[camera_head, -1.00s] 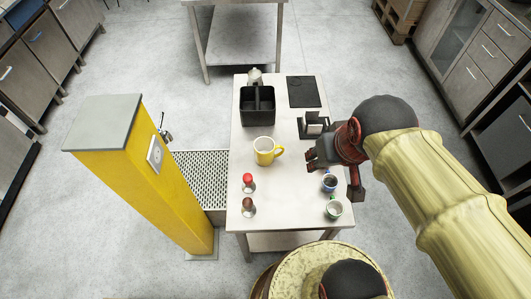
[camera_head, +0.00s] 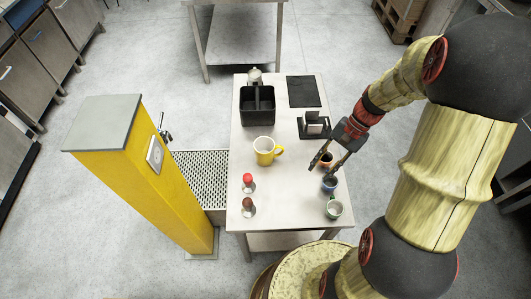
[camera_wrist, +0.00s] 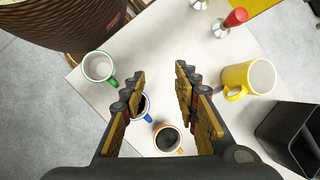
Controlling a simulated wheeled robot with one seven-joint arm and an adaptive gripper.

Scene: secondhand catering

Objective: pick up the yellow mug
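The yellow mug (camera_head: 264,151) stands upright on the steel table (camera_head: 285,190), left of my gripper, with its handle to the right. In the wrist view the yellow mug (camera_wrist: 248,77) is at the right, outside my fingers, its inside pale and its handle toward the lower left. My gripper (camera_head: 319,167) is above the right side of the table, fingers apart. In the wrist view my gripper (camera_wrist: 160,85) is open with nothing between its fingertips. A blue-handled mug (camera_head: 329,184) and an orange-handled mug (camera_wrist: 168,138) stand below it.
A green-handled mug (camera_head: 334,209) stands at the front right. Two tampers, one red-topped (camera_head: 247,179) and one brown-topped (camera_head: 247,203), stand at the left edge. A black divided bin (camera_head: 257,104) and black mat (camera_head: 303,91) lie farther back. A yellow pillar (camera_head: 150,185) stands left.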

